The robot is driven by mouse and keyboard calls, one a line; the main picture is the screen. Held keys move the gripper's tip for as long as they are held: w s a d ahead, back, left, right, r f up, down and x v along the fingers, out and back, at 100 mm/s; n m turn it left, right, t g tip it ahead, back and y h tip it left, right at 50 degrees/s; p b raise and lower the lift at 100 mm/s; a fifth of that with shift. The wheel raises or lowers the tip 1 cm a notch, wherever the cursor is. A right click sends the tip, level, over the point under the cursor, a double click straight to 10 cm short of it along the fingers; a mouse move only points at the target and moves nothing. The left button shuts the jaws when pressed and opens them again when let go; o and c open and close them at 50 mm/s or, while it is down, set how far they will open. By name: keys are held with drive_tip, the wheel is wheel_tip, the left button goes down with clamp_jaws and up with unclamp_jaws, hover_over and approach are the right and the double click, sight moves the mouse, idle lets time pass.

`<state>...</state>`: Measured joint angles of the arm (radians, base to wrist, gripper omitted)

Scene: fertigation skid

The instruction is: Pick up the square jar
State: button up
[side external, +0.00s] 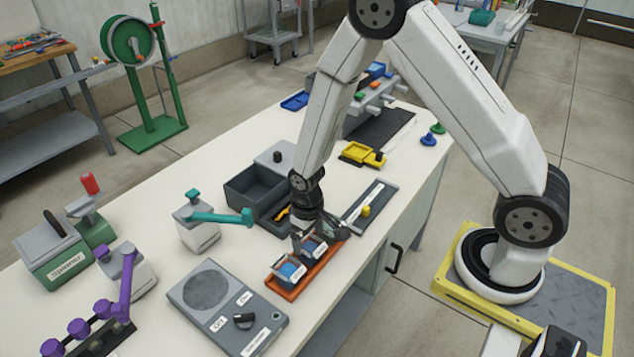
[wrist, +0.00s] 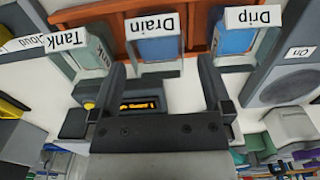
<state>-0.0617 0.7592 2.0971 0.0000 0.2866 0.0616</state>
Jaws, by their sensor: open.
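Square-sided clear jars with white name cards stand at an orange tray (side external: 281,292), also in the wrist view (wrist: 112,22). In the wrist view they are the Tank jar (wrist: 90,52) with pale greenish contents, the Drain jar (wrist: 157,48) with blue, and the Drip jar (wrist: 236,40) with blue. In the side view one blue jar (side external: 290,271) stands clear at the near end; another (side external: 314,247) is partly hidden by my gripper (side external: 318,232). My gripper is open, its fingers (wrist: 163,68) pointing toward the Drain jar, which appears between them. I cannot tell whether they touch it.
A grey control panel (side external: 227,308) with a dial lies left of the orange tray. A teal-handled valve (side external: 198,220) stands farther left. White table shows between them.

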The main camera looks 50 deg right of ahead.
drive_tip(key=shift+f, duration=0.25)
drive_tip(key=shift+s+d+f, duration=0.1)
drive_tip(key=shift+f, duration=2.45)
drive_tip(key=c, duration=1.2)
